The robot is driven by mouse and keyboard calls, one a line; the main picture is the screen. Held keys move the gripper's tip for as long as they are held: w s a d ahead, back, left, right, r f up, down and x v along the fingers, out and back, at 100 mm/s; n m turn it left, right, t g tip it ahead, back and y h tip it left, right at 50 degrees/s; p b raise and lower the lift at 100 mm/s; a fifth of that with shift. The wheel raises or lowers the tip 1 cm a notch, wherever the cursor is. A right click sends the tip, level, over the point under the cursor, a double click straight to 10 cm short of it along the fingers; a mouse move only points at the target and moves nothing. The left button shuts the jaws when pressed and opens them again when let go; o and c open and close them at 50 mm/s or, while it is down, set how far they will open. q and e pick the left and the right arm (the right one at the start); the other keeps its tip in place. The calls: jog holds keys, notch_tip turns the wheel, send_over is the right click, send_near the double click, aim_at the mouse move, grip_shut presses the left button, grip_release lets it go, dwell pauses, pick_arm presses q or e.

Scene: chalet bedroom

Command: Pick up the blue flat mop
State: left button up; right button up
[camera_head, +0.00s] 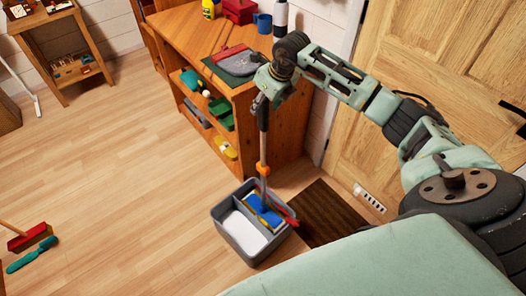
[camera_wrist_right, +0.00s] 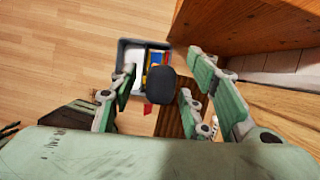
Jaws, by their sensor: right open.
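The blue flat mop (camera_head: 263,212) stands upright with its blue head in a grey two-part bucket (camera_head: 222,222). Its long handle rises past an orange collar to my right gripper (camera_head: 264,95). In the right wrist view, the dark rounded end of the handle (camera_wrist_right: 163,84) lies between the two fingers of my right gripper (camera_wrist_right: 161,76), which are open and apart from it. The mop's blue and yellow head shows beyond it in the bucket (camera_wrist_right: 128,48). A red part lies by the bucket's right edge. My left gripper is not in view.
A wooden workbench (camera_head: 190,30) with shelves stands behind the bucket, bearing a dustpan (camera_head: 231,60) and a blue mug (camera_head: 263,22). A brown mat (camera_head: 332,212) lies beside the bucket before a wooden door (camera_head: 440,60). A red broom head (camera_head: 30,237) lies left; the middle floor is clear.

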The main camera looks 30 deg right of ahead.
jog(key=shift+c, duration=0.6)
jog(key=c, duration=0.9)
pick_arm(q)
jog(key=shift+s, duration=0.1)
pick_arm(e)
grip_shut()
